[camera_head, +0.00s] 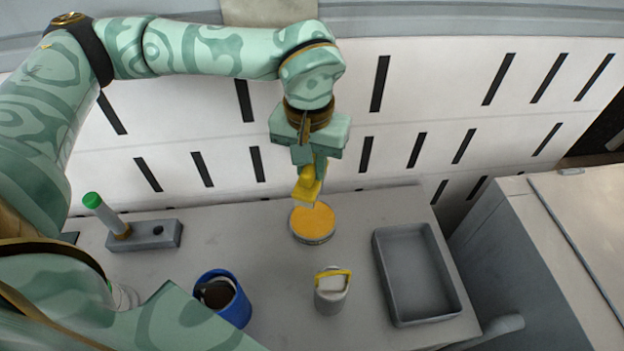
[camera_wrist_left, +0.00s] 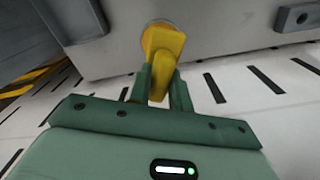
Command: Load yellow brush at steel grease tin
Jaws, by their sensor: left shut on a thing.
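My left gripper (camera_head: 310,168) is shut on the yellow brush (camera_head: 307,187) and holds it with its lower end close above the steel grease tin (camera_head: 313,239). The tin is a low round steel tin with an orange-yellow top, standing on the grey table. In the head view the brush end overlaps the tin's far edge; I cannot tell whether they touch. In the left wrist view the brush (camera_wrist_left: 160,60) sits between the fingers of my left gripper (camera_wrist_left: 160,85), and it largely hides the tin. My right gripper is not in view.
On the grey table (camera_head: 250,215) stand a blue cup (camera_head: 238,308) with dark contents, a pale container with a yellow handle (camera_head: 331,296), an empty grey tray (camera_head: 385,262), and a grey block (camera_head: 150,236) holding a green-capped cylinder (camera_head: 100,209). A grey cabinet (camera_head: 510,250) stands right.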

